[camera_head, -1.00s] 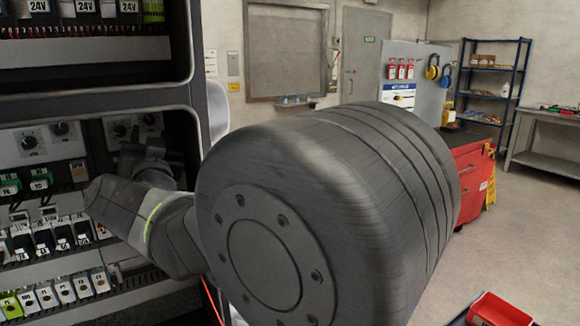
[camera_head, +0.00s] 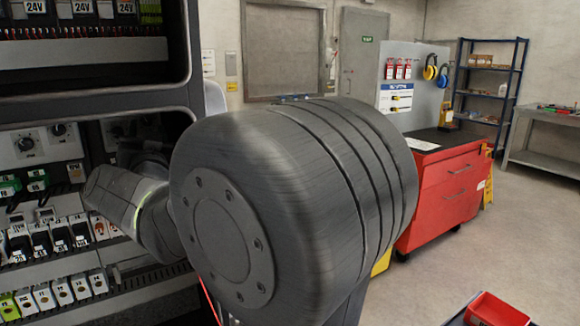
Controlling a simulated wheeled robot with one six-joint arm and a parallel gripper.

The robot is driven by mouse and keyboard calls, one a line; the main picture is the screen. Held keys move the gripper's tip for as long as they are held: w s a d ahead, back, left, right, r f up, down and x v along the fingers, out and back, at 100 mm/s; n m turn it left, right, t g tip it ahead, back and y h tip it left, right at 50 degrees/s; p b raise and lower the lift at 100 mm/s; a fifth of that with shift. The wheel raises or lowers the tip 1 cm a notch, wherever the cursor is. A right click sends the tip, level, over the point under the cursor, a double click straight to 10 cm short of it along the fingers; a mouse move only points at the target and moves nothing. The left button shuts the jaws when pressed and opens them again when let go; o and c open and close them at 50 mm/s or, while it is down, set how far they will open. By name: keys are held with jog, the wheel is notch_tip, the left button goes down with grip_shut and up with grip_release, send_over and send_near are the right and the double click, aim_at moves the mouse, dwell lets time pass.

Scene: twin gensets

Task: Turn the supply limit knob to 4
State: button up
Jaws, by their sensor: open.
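Two black knobs with white pointer scales sit on a light grey panel in the cabinet at left, a left knob (camera_head: 25,144) and a right knob (camera_head: 59,130). A second light grey panel (camera_head: 112,128) is right of it, in shadow, with dark knobs partly hidden by my arm. I cannot read any label or setting, so I cannot tell which knob is the supply limit. My gripper (camera_head: 145,154) is a dark shape before the second panel, mostly hidden behind my wrist. It is open, and its fingertips and any contact with a knob cannot be made out.
My large grey arm joint fills the middle of the view. Rows of breakers (camera_head: 60,237) and terminal blocks (camera_head: 60,291) lie below the knobs. The cabinet's dark frame (camera_head: 192,60) stands close beside my arm. A red tool cabinet (camera_head: 440,195) and open floor are at right.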

jog(key=v, duration=1.2)
jog(key=x, duration=1.3)
jog(key=shift+w+r, duration=0.15)
jog(key=shift+w, duration=0.15)
jog(key=shift+w+a+r+m+p, duration=0.1)
jog(key=shift+a+r+m+p, duration=0.1)
jog(key=shift+m+p, duration=0.4)
jog(key=m+h+p, duration=0.1)
jog(key=m+h, duration=0.1)
jog(key=shift+m, duration=0.3)
jog(key=m+p, duration=0.1)
jog(key=m, duration=0.1)
jog(key=m+h, duration=0.1)
jog(key=m, duration=0.1)
jog(key=shift+a+r+h+p, duration=0.1)
jog(key=shift+h+p, duration=0.2)
jog(key=shift+p, duration=0.1)
jog(key=b+v, duration=0.1)
jog(key=v, duration=1.3)
jog(key=shift+m, duration=0.3)
jog(key=shift+a, duration=0.1)
